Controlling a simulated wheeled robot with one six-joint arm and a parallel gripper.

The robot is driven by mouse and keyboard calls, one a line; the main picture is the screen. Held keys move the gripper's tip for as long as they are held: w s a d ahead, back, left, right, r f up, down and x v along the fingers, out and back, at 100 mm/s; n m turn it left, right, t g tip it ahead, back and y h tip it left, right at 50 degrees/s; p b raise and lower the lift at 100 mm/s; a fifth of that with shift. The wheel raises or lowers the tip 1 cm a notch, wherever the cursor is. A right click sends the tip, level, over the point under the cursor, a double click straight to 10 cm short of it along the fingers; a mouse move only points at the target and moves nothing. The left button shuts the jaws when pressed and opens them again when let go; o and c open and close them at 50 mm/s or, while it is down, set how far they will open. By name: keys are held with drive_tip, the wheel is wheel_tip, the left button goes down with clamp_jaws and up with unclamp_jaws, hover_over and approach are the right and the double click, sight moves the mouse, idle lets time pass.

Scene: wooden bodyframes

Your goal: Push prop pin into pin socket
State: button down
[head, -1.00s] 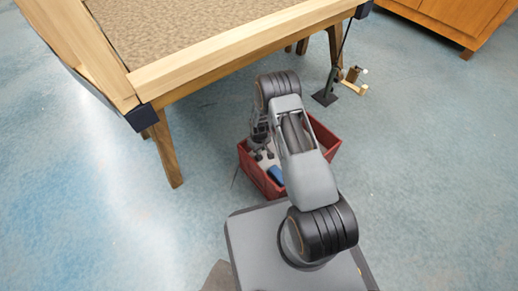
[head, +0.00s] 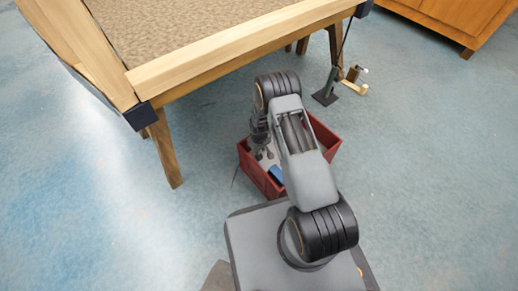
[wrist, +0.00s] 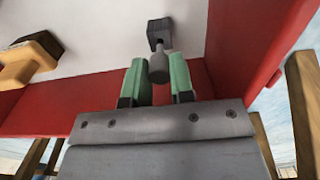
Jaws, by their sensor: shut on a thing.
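My gripper (wrist: 158,84) has green fingers, shut on a grey pin-like piece (wrist: 158,66) in the wrist view. The piece has a rounded grey end between the fingers and a narrow neck leading to a dark square block (wrist: 159,31). I cannot tell whether the block is part of the piece or something behind it. In the head view my gripper is partly hidden by my own arm, over the left side of a red crate (head: 253,172). I cannot make out the pin socket for certain.
The crate's red wall (wrist: 45,118) and pale floor show in the wrist view, with a tan and black object (wrist: 28,58) at left. A blue item (head: 276,174) lies in the crate.

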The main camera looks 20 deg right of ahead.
drive_tip(key=shift+f+b, duration=1.3)
drive_tip(key=shift+f, duration=0.35)
drive_tip(key=c, duration=0.9)
unclamp_jaws()
wheel_tip(320, 180, up, 14)
drive_tip(key=p, duration=0.6)
drive_tip(key=shift+f, duration=0.1)
